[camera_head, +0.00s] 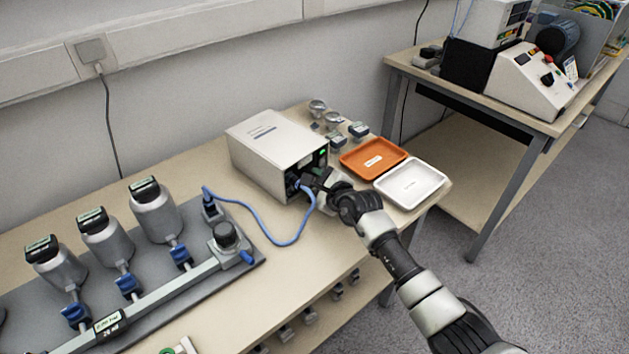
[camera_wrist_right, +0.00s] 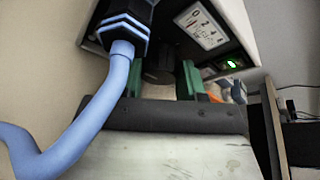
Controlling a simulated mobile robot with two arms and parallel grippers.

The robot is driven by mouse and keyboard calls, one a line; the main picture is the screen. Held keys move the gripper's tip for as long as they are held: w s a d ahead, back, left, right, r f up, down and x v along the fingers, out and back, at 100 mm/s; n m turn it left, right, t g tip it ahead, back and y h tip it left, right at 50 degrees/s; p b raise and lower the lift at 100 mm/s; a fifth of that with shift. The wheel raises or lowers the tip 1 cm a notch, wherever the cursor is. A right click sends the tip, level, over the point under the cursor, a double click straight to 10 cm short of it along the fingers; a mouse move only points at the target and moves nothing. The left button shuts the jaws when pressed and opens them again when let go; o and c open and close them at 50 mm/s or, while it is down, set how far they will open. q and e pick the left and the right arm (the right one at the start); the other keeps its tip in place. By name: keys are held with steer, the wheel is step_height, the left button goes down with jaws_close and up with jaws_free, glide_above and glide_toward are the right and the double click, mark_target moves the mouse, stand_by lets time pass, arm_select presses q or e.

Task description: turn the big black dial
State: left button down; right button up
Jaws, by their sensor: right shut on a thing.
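A white box-shaped instrument (camera_head: 275,143) stands on the bench, with its dark front panel facing right. In the right wrist view a big black dial (camera_wrist_right: 158,64) sits on that panel, left of a white scale plate (camera_wrist_right: 202,26). My right gripper (camera_wrist_right: 163,78) has its green-padded fingers on either side of the dial and is shut on it. In the head view the right gripper (camera_head: 314,181) is at the panel and hides the dial. My left gripper is not in view.
A blue cable (camera_head: 275,243) plugs into the panel close to my right gripper, with its connector (camera_wrist_right: 122,28) left of the dial. An orange tray (camera_head: 358,168) and a white tray (camera_head: 411,200) lie right of the instrument. A grey plate with a manifold (camera_head: 160,300) and metal cylinders fills the bench's left.

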steer(key=shift+m, duration=0.3)
steer(key=shift+d+m+g+y+p, duration=0.1)
steer(key=shift+m+g+y+p, duration=0.45)
steer(key=shift+m, duration=0.35)
steer(key=shift+f+m+g+y, duration=0.1)
steer(key=shift+m+g+y, duration=0.35)
steer(key=shift+m, duration=0.45)
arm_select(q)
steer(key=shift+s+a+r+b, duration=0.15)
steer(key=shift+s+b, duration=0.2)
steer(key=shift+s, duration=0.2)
arm_select(e)
steer(key=shift+m+g+y, duration=0.4)
steer(key=shift+m+y, duration=0.2)
steer(key=shift+m, duration=0.5)
steer(key=o, duration=0.9)
steer(key=shift+d, duration=0.1)
